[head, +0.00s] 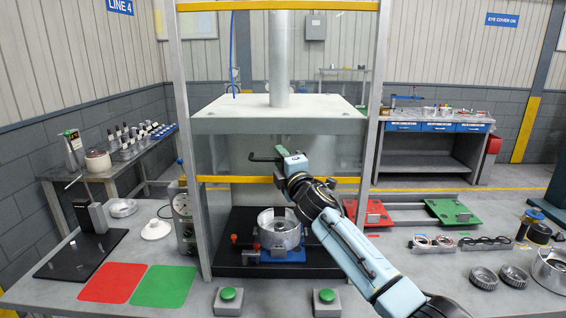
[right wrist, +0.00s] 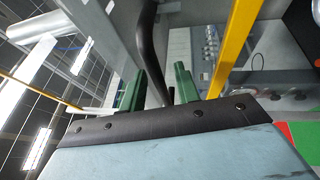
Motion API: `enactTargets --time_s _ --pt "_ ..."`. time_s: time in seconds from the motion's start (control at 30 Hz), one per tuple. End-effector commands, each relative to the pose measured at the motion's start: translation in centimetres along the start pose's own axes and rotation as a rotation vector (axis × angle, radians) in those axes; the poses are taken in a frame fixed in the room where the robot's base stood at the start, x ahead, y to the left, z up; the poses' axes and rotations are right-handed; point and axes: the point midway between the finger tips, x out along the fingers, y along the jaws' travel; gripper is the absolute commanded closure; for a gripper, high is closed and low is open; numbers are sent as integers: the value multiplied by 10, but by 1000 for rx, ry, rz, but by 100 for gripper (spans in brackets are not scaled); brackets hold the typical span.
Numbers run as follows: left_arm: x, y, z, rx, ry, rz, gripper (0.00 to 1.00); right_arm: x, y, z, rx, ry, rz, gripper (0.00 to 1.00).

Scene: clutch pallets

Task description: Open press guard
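The press guard is a clear panel between two grey posts, with a yellow lower bar (head: 235,179) and a yellow upper bar (head: 280,5). Its black handle (head: 264,157) is just above the lower bar. My right gripper (head: 284,154) is at the handle's right part. In the right wrist view, the dark handle (right wrist: 152,55) passes between my two green fingers (right wrist: 157,90), with visible gaps beside it, so the gripper looks open around it. A yellow bar (right wrist: 235,45) shows to the right there. My left gripper is not in view.
Below the guard, a round metal part (head: 279,230) sits on a blue fixture (head: 283,255). Two green buttons (head: 228,294) (head: 326,295) stand at the front. A gauge unit (head: 183,215) is beside the left post. Red (head: 112,283) and green (head: 163,286) mats lie front left.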

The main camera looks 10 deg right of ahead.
Motion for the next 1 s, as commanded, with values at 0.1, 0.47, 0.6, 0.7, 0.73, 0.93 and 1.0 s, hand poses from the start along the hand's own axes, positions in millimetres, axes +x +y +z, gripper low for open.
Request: enactTargets --time_s 0.1,0.47,0.6,0.7,0.73,0.93,1.0 --pt "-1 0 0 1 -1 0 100 -3 0 1 -1 -1 0 68" --pt "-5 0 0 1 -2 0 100 -42 -1 1 -2 -1 0 68" --pt "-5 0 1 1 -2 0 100 -63 -1 0 -1 1 0 68" --pt "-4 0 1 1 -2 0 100 -79 -1 0 -2 1 0 68" --pt "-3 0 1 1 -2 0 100 -84 -1 0 -1 2 -1 68" --pt "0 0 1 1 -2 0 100 -113 -1 0 0 1 0 68" --pt "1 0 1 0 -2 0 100 -121 -1 0 0 0 0 68"
